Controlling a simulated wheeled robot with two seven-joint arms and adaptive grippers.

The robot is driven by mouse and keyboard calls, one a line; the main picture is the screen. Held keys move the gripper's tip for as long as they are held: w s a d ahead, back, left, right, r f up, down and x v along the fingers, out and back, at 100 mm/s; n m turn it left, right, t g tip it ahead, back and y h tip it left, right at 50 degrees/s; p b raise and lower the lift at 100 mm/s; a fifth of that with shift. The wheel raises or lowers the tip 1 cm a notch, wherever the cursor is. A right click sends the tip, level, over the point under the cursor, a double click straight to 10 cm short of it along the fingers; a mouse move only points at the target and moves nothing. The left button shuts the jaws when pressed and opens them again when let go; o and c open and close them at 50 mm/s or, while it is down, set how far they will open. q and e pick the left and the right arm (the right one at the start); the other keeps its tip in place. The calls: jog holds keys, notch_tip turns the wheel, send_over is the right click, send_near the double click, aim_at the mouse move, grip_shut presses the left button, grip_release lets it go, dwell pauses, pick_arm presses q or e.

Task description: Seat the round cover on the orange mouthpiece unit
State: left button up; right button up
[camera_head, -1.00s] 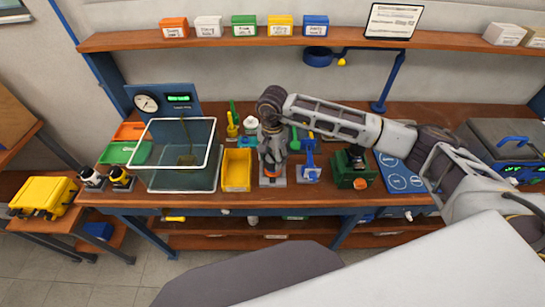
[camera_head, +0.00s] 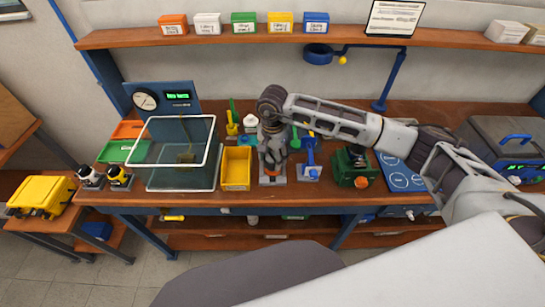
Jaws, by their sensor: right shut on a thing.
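My right gripper (camera_head: 272,168) points down over a small grey stand (camera_head: 272,180) at the front middle of the bench. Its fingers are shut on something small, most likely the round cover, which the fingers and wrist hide. My left gripper is not in view.
A yellow bin (camera_head: 236,185) and a clear water tank (camera_head: 182,180) stand left of the gripper. A blue fixture (camera_head: 310,162) and a green device (camera_head: 352,168) stand close on its right. A shelf (camera_head: 240,38) runs behind.

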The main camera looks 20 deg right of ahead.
jog(key=shift+f+b, duration=1.1)
jog(key=shift+b, duration=0.3)
dwell(1.8)
jog(key=o, duration=1.1)
jog(key=shift+c, duration=0.2)
jog(key=o, duration=0.5)
jog(key=shift+r, duration=0.2)
jog(key=shift+r+p, duration=1.45)
jog(key=shift+r, duration=2.35)
jog(key=shift+s, duration=0.1)
